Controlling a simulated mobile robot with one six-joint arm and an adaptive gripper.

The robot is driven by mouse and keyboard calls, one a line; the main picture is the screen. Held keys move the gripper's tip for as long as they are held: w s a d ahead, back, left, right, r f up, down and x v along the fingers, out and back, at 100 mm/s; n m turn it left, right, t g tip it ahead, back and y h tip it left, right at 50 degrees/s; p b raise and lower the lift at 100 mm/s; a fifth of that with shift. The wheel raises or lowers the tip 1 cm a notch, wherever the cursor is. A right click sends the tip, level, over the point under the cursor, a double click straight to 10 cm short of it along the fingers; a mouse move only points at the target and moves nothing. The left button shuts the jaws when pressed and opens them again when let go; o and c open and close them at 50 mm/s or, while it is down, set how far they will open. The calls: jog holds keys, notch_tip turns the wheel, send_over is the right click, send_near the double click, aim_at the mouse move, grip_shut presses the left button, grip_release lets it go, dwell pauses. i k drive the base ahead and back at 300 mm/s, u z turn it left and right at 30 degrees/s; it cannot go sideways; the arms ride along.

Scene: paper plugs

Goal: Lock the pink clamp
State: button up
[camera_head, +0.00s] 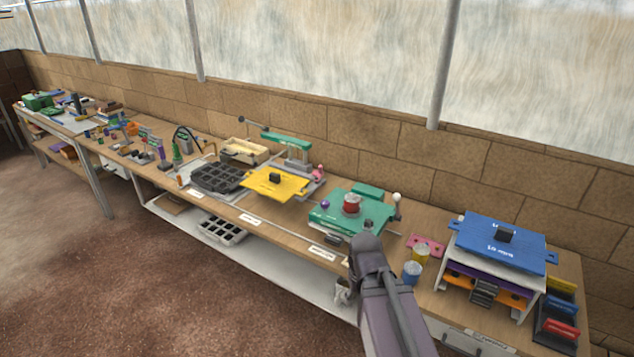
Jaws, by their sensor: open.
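Two pink things show in the head camera view. One is a small pink part (318,172) beside the green-armed press (287,142), at its right end. The other is a flat pink piece (432,243) on the bench, behind the yellow and blue cups. Both are too small to tell which is the clamp or whether it is locked. My gripper (366,236) is open, in front of the green board, nearer to the camera than both pink things and apart from them. My arm hides part of the bench front.
A green board (330,216) with a red pot (351,203) lies behind my gripper. A yellow plate (265,184) and black tray (213,179) are to the left. Yellow (421,256) and blue (412,272) cups and a blue-topped stack (480,238) stand to the right.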

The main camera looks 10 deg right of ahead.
aim_at(319, 173)
jog(key=z, duration=0.65)
jog(key=k, duration=0.15)
jog(key=u, duration=1.75)
jog(key=i, duration=1.05)
jog(key=z, duration=0.8)
